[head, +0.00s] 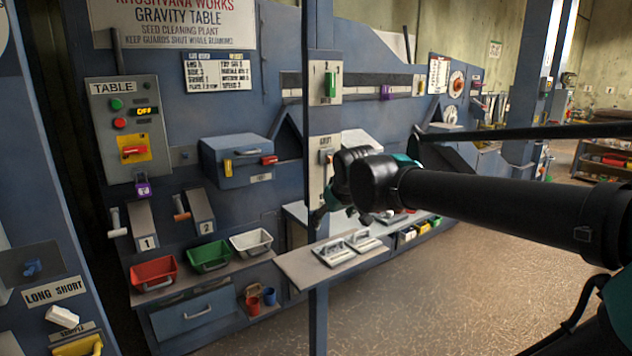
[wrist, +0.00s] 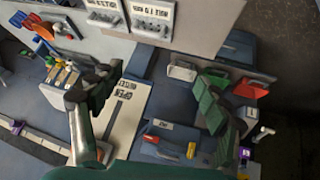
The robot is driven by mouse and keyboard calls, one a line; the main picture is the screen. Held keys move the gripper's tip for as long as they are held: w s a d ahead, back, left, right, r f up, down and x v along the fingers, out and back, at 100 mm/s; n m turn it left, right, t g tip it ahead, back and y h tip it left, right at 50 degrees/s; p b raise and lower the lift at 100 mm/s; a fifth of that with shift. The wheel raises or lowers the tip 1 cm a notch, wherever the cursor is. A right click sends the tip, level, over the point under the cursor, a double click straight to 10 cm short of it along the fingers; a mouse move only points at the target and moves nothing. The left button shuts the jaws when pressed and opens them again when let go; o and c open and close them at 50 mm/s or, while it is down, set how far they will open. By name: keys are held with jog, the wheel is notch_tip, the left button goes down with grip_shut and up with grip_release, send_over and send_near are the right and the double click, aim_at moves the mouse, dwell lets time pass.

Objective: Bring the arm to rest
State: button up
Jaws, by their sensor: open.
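My black arm reaches in from the right of the head view, in front of the blue gravity table machine (head: 220,110). My gripper (head: 345,215) hangs at the arm's left end, partly hidden behind its dark joint. In the wrist view my gripper (wrist: 155,95) shows two dark green fingers spread wide apart, with nothing held between them. A pale plate marked OPEN (wrist: 125,108) lies in view between the fingers, upside down. I cannot tell whether the gripper touches anything.
A blue post (head: 318,280) stands just left of my gripper. A shelf with two grey plates (head: 348,247) sits below it. Red (head: 153,274), green (head: 210,257) and white (head: 251,242) bins stand at lower left. The floor (head: 480,250) at right looks clear.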

jog(key=s+d+f+m+g, duration=0.1)
jog(key=s+d+f, duration=0.3)
jog(key=f, duration=0.4)
jog(key=s+d+f+m+g+h, duration=0.1)
jog(key=s+d+f+m, duration=0.1)
jog(key=s+d+f, duration=0.3)
jog(key=s+d+f+m+g, duration=0.1)
jog(key=s+d+f+m, duration=0.1)
jog(key=s+d+f, duration=0.3)
jog(key=s+f, duration=0.3)
jog(key=f, duration=0.3)
jog(key=shift+s+d+h, duration=0.15)
jog(key=shift+s+h, duration=0.1)
jog(key=shift+h, duration=0.05)
